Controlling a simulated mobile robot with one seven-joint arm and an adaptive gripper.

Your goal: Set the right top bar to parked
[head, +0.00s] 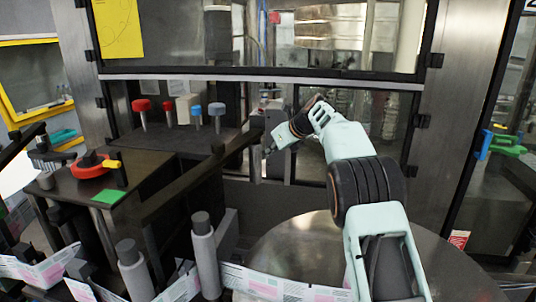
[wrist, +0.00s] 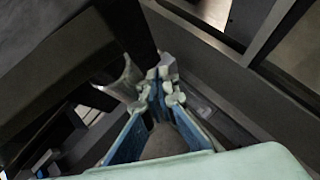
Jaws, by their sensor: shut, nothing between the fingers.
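The right top bar (head: 190,182) looks like the long dark bar running diagonally from the lower left up toward the machine's back panel. It is raised above the dark deck. I cannot tell from its look which setting it is in. My gripper (head: 268,151) is at the far upper end of this bar, close beside it; I cannot tell whether they touch. In the wrist view my gripper (wrist: 165,88) has its fingertips together with nothing between them. A dark bar-like part (wrist: 128,32) stands just left of the fingertips there.
Red and blue knobs (head: 142,105) stand on the deck behind the bar. An orange-red disc (head: 92,167) and a green pad (head: 108,196) lie on the left. Grey rollers (head: 204,250) with a label web stand in front. A large round metal plate (head: 300,245) lies under my arm.

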